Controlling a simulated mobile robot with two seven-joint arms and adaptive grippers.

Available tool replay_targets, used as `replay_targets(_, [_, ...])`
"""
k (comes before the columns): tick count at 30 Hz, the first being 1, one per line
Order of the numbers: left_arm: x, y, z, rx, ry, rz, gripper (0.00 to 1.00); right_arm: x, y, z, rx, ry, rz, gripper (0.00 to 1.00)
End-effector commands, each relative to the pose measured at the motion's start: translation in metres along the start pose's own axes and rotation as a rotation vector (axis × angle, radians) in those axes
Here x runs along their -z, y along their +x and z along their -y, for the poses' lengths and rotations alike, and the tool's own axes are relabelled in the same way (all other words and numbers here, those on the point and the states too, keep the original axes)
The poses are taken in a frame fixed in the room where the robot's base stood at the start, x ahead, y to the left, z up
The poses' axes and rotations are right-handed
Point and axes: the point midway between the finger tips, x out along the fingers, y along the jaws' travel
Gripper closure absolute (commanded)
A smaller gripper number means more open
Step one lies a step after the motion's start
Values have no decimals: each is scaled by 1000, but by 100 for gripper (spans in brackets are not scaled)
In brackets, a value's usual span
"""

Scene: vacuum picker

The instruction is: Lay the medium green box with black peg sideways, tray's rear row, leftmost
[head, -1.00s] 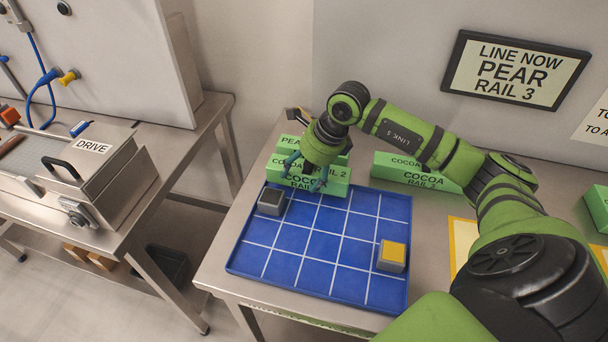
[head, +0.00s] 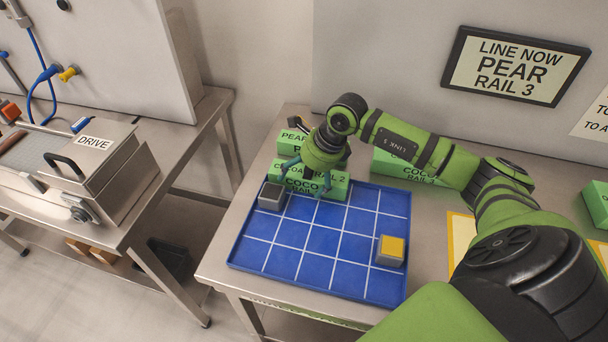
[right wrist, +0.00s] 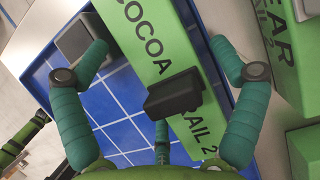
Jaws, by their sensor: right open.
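The green box labelled COCOA RAIL 2 (head: 335,187) is at the rear left of the blue gridded tray (head: 318,287), beside a grey block (head: 270,197). In the right wrist view the box (right wrist: 142,45) carries a black peg (right wrist: 173,94) on the face towards my camera. My right gripper (head: 302,180) is over the box. Its teal fingers (right wrist: 160,50) are open and spread either side of the box and peg, with no clear contact. The gripper hides part of the box in the head view. I cannot tell whether the box rests fully on the tray. My left gripper is out of view.
A green PEAR box (head: 293,142) stands close behind. Another COCOA box (head: 408,171) stands right of it, behind the tray. A grey block with a yellow top (head: 391,251) sits at the tray's front right. The tray's middle is free.

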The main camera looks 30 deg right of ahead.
Motion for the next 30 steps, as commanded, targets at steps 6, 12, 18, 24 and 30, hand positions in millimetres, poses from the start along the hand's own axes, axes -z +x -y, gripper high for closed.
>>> replay_targets(6, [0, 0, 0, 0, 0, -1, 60, -1, -12, 2, 4, -1, 1, 5])
replay_targets(12, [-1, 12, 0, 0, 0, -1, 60, 0, -52, 2, 7, -2, 2, 5])
replay_targets(18, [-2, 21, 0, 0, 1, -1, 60, 0, -94, 1, 6, -2, 0, 5])
replay_targets(24, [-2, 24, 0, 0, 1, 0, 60, -1, -118, 0, 2, -1, 1, 5])
replay_targets(30, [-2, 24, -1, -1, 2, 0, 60, -1, -123, 0, 0, 0, -1, 5])
